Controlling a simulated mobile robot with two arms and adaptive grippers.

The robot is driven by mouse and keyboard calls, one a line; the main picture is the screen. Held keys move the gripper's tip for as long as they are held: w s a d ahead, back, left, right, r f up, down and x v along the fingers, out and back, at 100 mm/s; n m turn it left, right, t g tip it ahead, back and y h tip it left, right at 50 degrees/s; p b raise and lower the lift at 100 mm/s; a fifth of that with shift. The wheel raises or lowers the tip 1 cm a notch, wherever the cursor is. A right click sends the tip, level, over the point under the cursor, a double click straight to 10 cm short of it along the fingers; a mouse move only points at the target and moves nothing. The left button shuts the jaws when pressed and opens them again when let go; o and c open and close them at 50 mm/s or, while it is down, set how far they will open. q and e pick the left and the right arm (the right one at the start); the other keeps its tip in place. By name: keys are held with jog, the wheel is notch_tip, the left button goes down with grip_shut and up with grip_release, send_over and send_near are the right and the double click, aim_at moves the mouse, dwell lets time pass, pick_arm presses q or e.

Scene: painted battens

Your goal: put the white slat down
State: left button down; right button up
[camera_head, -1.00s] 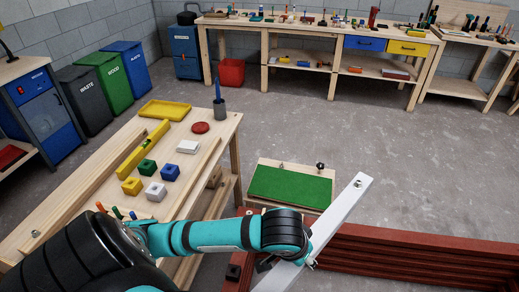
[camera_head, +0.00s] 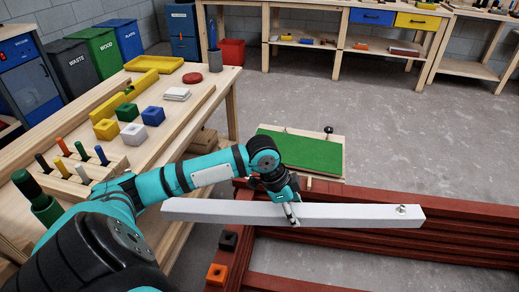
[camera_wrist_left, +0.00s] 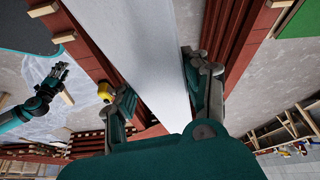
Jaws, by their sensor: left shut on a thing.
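The white slat (camera_head: 350,215) is a long white batten with a small metal fitting near its right end. It lies nearly crosswise in the head view, apparently above the red-brown timbers. My left gripper (camera_head: 290,212) is shut on it near its middle. In the left wrist view the slat (camera_wrist_left: 150,50) runs between the two fingers of my left gripper (camera_wrist_left: 163,95). What appears to be my right gripper (camera_wrist_left: 57,76) shows small at the left of the wrist view, away from the slat; its finger opening is unclear.
Stacked red-brown timbers (camera_head: 430,240) stand below and beyond the slat. A green-topped board (camera_head: 300,152) is just behind it. A wooden workbench (camera_head: 228,85) with coloured blocks and pegs stands at the left. Open concrete floor (camera_head: 300,100) lies beyond.

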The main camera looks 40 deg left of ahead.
pick_arm(q)
jog(key=s+a+f+m+g, duration=0.3)
jog(key=s+a+f+m, duration=0.2)
jog(key=a+f+m, duration=0.6)
jog(key=s+a+f+m+g, duration=0.4)
jog(key=s+a+f+m, duration=0.2)
jog(key=a+m, duration=0.5)
jog(key=w+d+f+n+b, duration=0.2)
jog(key=w+d+f+b, duration=0.3)
jog(key=w+d, duration=0.5)
jog(key=shift+d+y+b, duration=0.25)
jog(key=shift+y+b, duration=0.15)
jog(key=shift+b, duration=0.3)
jog(key=c, duration=0.6)
grip_release()
pick_arm(e)
jog(key=w+r, duration=0.3)
jog(key=r, duration=0.7)
jog(key=w+r+t, duration=0.1)
jog(key=w+r, duration=0.1)
jog(key=r, duration=0.8)
jog(key=shift+w+a+r, duration=0.3)
jog(key=shift+w+r, duration=0.05)
jog(key=shift+w, duration=0.05)
pick_arm(q)
jog(key=shift+w, duration=0.1)
